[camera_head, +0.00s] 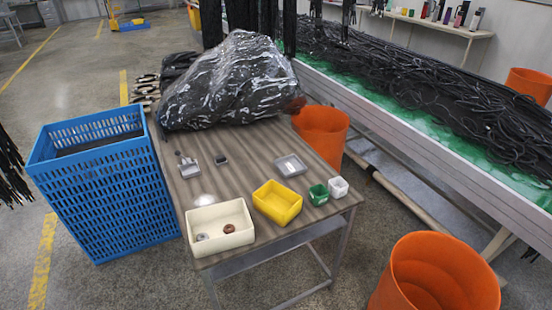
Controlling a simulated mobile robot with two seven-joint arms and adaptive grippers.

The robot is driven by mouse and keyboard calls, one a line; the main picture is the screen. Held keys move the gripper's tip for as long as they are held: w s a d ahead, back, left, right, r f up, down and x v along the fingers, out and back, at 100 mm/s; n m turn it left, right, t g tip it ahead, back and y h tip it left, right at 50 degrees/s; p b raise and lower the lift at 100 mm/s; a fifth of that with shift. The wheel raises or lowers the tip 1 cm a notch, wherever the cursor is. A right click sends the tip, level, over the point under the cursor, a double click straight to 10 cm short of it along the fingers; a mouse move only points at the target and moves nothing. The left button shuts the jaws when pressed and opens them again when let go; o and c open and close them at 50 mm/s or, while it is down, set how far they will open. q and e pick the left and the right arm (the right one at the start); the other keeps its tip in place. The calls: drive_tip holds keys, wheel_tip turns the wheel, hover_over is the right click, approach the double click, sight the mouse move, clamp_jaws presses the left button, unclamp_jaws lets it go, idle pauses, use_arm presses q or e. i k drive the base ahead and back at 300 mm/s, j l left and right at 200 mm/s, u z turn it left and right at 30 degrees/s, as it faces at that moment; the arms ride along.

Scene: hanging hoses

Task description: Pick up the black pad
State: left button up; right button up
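A small dark, squarish item (221,159), which looks like the black pad, lies on the brown table (245,165). It sits between a small grey holder-like object (188,165) on its left and a shallow grey tray (290,166) on its right. It is too small to make out in detail. Neither of my grippers shows in the head view, and nothing touches the pad.
A large plastic-wrapped black bundle (230,85) covers the table's back. Cream (220,229), yellow (278,203), green (318,195) and white (338,187) containers stand near the front. A blue crate (105,195) stands left, orange bins (435,280) right. The table's middle is mostly clear.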

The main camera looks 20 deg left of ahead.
sight(221, 160)
drive_tip(key=j+z, duration=0.3)
drive_tip(key=z, duration=0.2)
drive_tip(key=j+z, duration=0.3)
drive_tip(key=z, duration=0.2)
drive_tip(key=j+z, duration=0.3)
drive_tip(key=z, duration=0.2)
